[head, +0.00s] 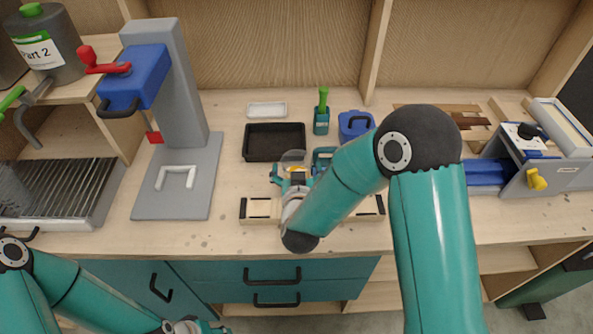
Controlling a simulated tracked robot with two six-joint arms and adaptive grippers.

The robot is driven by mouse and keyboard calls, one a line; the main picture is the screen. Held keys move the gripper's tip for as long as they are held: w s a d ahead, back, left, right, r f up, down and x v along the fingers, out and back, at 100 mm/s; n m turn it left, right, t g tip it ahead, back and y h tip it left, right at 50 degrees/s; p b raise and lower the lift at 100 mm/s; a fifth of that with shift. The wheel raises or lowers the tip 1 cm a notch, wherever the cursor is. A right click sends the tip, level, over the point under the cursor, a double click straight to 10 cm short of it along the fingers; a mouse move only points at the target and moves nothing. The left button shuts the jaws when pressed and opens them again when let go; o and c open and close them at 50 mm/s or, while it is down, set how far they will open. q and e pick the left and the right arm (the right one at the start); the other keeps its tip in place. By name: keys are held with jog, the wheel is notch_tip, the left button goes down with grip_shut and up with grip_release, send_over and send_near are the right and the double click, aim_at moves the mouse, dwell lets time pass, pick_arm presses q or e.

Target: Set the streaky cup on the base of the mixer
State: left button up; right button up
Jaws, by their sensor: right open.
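The mixer is a tall grey stand with a blue head (138,78) and a flat grey base (196,198) at the left of the worktop. A white U-shaped bracket (176,176) is on the base. My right gripper (292,168) is open over the middle of the worktop, pointing away from me. A small translucent greyish cup (293,156) shows at its fingertips; its streaks are too small to make out, and the gripper hides its lower part. My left gripper (190,328) is low at the bottom edge, in front of the drawers, and partly cut off.
A black tray (262,142) lies left of the cup, with a white dish (267,109) behind it. A green-handled pot (321,121) and a blue container (355,124) stand behind right. A wooden holder (261,210) lies along the front. A grey-blue machine (518,175) is far right.

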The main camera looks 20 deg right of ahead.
jog(key=shift+w+f, duration=0.1)
jog(key=shift+w, duration=0.15)
jog(key=c, duration=1)
jog(key=shift+r, duration=0.2)
